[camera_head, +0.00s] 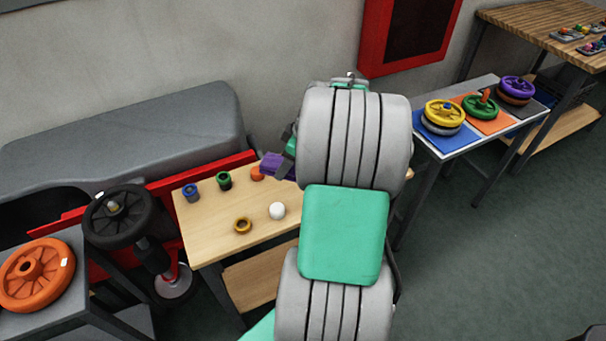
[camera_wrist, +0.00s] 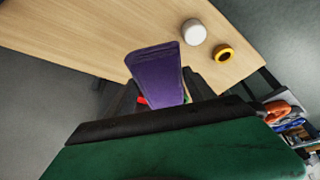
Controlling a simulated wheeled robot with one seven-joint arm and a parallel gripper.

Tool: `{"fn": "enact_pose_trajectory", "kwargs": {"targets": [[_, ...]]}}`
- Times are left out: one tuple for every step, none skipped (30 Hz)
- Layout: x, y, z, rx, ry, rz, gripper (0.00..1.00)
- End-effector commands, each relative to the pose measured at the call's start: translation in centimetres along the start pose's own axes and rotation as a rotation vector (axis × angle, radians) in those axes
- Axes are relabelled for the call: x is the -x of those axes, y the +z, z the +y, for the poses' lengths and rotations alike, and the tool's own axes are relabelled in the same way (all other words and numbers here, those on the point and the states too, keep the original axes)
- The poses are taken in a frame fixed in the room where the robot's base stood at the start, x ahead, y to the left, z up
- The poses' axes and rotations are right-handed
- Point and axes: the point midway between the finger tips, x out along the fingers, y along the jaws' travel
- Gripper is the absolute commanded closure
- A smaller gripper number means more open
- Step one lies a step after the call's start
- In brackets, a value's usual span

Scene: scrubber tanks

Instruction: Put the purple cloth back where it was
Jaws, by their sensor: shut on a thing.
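The purple cloth (camera_wrist: 157,73) is between the two dark fingers of my gripper (camera_wrist: 172,98) in the wrist view, with its folded upper part sticking out past the fingertips. My gripper is shut on it. In the head view the cloth (camera_head: 272,165) shows as a small purple patch over the far part of the wooden table (camera_head: 226,238), left of my arm. My arm hides most of my gripper and the right part of the table. The wrist view shows the cloth in front of the tabletop (camera_wrist: 100,38); I cannot tell if they touch.
A side table (camera_head: 462,150) at right holds several coloured wheels. An orange wheel (camera_head: 50,268) lies at left.

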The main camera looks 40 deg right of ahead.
Motion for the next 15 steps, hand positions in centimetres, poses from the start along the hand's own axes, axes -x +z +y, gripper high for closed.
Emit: {"fn": "enact_pose_trajectory", "kwargs": {"targets": [[-0.3,0.8,1.3,-0.006,-0.003,-0.001,0.81],[-0.5,1.3,2.1,-0.006,-0.003,-0.001,0.81],[-1.5,2.0,2.7,-0.005,-0.005,-0.001,0.81],[-2.0,2.5,3.2,-0.005,-0.005,-0.001,0.81],[-2.6,3.0,3.7,-0.005,-0.003,-0.001,0.81],[-3.2,3.6,4.3,-0.005,-0.003,-0.001,0.81],[-3.6,4.0,4.7,-0.004,-0.003,-0.001,0.81],[-3.9,4.3,5.0,-0.004,-0.002,-0.001,0.81],[-4.2,4.5,5.4,-0.003,-0.001,0.000,0.81],[-4.5,4.7,5.6,-0.002,0.000,0.000,0.81],[-4.6,4.8,5.8,-0.001,0.000,0.000,0.81],[-4.9,5.1,6.0,-0.001,0.000,0.000,0.81],[-5.1,5.3,6.2,-0.002,0.000,0.000,0.81],[-5.4,5.5,6.4,-0.003,-0.001,0.000,0.81],[-6.0,5.7,6.3,-0.003,-0.003,-0.001,0.81]]}}
